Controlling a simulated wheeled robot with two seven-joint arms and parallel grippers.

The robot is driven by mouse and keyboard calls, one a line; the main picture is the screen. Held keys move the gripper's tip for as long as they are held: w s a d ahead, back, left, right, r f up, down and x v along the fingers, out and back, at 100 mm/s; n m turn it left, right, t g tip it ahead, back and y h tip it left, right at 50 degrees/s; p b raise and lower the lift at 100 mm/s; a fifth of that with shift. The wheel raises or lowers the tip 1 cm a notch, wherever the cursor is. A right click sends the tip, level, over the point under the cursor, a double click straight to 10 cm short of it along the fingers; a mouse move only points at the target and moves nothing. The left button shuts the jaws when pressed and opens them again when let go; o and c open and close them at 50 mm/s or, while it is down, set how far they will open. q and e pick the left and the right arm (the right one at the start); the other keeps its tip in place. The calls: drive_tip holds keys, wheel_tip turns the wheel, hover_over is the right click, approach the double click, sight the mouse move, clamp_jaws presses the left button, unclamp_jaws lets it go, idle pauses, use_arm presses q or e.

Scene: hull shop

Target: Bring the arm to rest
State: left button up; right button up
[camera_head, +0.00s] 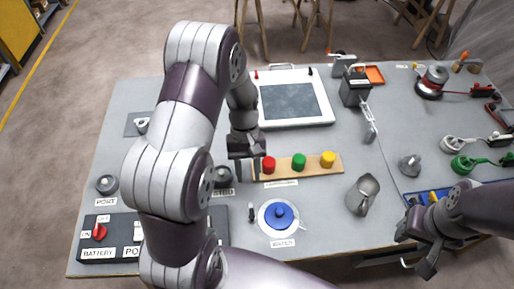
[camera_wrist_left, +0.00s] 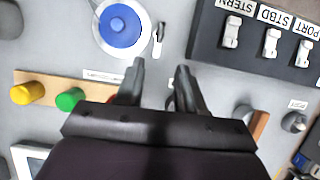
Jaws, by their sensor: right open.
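My left arm crosses the left half of the head view and hides part of the table. My left gripper (camera_head: 246,172) points down beside the red button on the wooden board. In the left wrist view its fingers (camera_wrist_left: 158,80) stand apart with nothing between them. The red button is mostly hidden there behind the gripper. My right gripper (camera_head: 415,257) is at the table's front right edge. It is open, and I see nothing held in it.
The grey table (camera_head: 330,215) bears a wooden board (camera_head: 312,168) with coloured buttons, a blue-lidded round container (camera_head: 281,215), a metal jug (camera_head: 362,195), a framed screen (camera_head: 290,102) and a battery switch panel (camera_head: 100,247). Several handled tools crowd the right end.

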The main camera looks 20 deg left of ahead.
use_arm(q)
drive_tip(key=s+d+r+m+t+y, duration=0.2)
drive_tip(key=s+r+m+t, duration=0.3)
drive_tip(key=r, duration=0.4)
drive_tip(key=shift+d+r+m, duration=0.2)
drive_tip(key=shift+d+m, duration=0.6)
drive_tip(key=shift+d, duration=0.05)
drive_tip(key=shift+s, duration=0.15)
